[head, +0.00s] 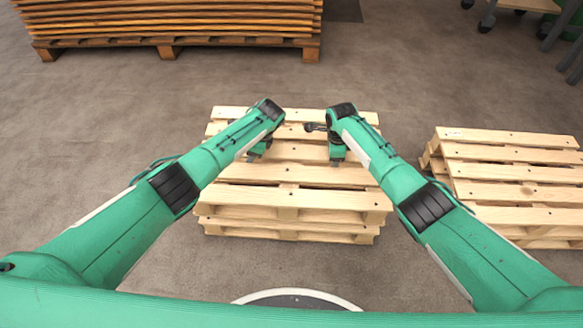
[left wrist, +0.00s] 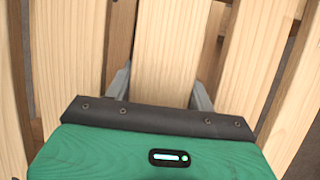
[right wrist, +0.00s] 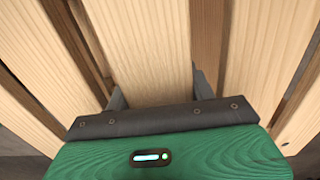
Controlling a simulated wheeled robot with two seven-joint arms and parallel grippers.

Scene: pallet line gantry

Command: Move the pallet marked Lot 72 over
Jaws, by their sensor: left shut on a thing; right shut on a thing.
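A light wooden pallet (head: 290,175) lies on top of a stack in front of me. Its lot marking is not visible in these frames. My left gripper (head: 257,154) is shut on a deck board of this top pallet; in the left wrist view its fingers (left wrist: 158,88) stand on both sides of one board (left wrist: 165,50). My right gripper (head: 337,158) is shut on a deck board as well; in the right wrist view its fingers (right wrist: 158,90) flank a board (right wrist: 145,45). The top pallet sits close over the lower pallet (head: 290,230); I cannot tell whether they touch.
A second stack of light pallets (head: 510,170) stands to the right, a narrow floor gap away. A pallet of brown boards (head: 170,25) is at the back left. Wheeled equipment (head: 487,20) stands at the back right. The grey floor (head: 90,120) on the left is clear.

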